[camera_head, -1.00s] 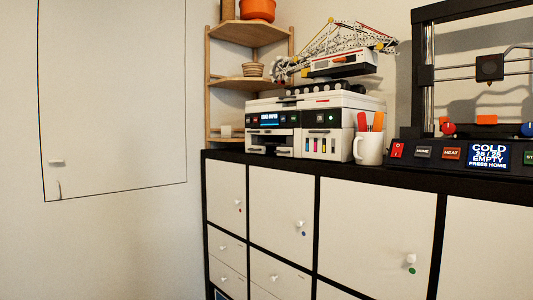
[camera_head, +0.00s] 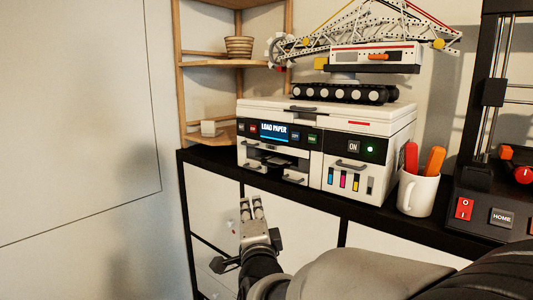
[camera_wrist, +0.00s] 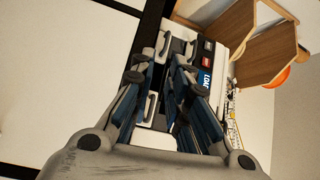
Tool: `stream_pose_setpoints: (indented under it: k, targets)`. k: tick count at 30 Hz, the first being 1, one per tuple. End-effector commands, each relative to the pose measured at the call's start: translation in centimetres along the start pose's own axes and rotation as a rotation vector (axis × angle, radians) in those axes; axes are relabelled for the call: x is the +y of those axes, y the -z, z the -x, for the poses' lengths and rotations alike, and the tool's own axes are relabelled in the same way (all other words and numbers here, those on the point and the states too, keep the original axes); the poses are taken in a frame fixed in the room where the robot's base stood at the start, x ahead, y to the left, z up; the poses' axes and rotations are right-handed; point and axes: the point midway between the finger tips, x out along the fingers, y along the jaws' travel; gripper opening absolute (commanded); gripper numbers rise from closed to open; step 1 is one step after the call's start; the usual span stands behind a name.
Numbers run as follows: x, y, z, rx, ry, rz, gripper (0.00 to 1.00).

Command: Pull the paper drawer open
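The white and black printer (camera_head: 330,118) stands on the cabinet top, its small screen reading LOAD PAPER. Low on its left front are pale drawer fronts with grey bar handles, one at the left (camera_head: 252,167) and one further right (camera_head: 293,180); which one is the paper drawer is not marked clearly. My gripper (camera_head: 252,207) is below and in front of this part, apart from it and empty. In the wrist view, my gripper (camera_wrist: 160,88) shows its fingers spread, with a handle (camera_wrist: 150,106) visible in the gap beyond them.
A white mug (camera_head: 417,194) with orange-handled tools stands right of the printer. The 3D printer (camera_head: 490,185) is further right. A crane model (camera_head: 360,65) sits on top of the printer. A wooden corner shelf (camera_head: 215,64) is behind left. The black cabinet edge (camera_head: 215,165) runs below.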

Motion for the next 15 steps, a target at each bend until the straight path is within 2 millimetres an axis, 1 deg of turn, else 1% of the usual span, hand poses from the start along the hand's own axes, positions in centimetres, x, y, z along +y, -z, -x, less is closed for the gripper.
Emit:
stream_pose_setpoints:
  k: [1,2,5,8,11,15]
  targets:
    - [-0.6,-0.2,-0.3,0.007,0.017,-0.020,0.16]
    - [-0.7,-0.2,-0.4,0.011,0.026,-0.028,0.16]
    - [-0.8,-0.2,-1.0,0.017,0.037,-0.040,0.16]
    - [-0.8,-0.1,-2.2,0.018,0.037,-0.040,0.16]
    - [-0.8,-0.1,-4.0,0.017,0.036,-0.039,0.16]
    - [-1.0,0.0,-7.1,0.017,0.036,-0.038,0.16]
